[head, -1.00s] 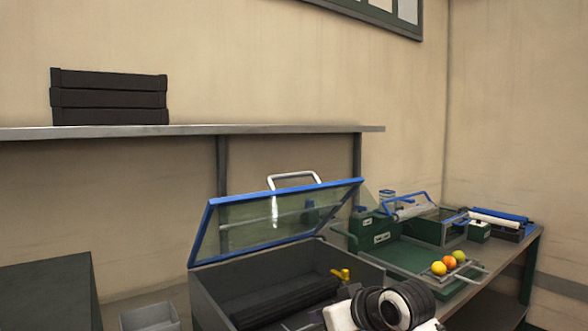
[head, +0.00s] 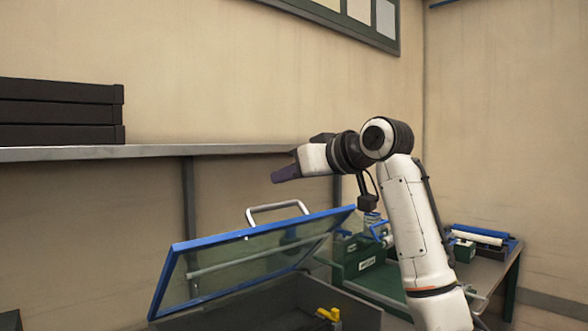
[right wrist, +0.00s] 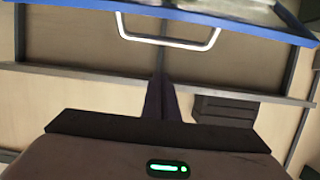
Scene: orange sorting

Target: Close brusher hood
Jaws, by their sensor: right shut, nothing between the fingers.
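The brusher hood (head: 262,231) is a clear panel in a blue frame, tilted open above the dark grey brusher box (head: 352,304). Its pale handle (head: 277,207) stands up from the upper edge. My right gripper (head: 282,175) is raised above and beyond the handle at its right, apart from it, shut and empty. In the right wrist view its dark fingers (right wrist: 160,100) are together, with the blue hood edge (right wrist: 225,17) and the handle (right wrist: 168,42) at the top. My left gripper is out of view.
A grey shelf (head: 90,153) runs along the wall behind the hood and carries stacked black trays (head: 60,112). A yellow part (head: 328,314) sits by the brusher box. Green equipment (head: 370,262) stands at right, partly behind my right arm. Open air surrounds the gripper.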

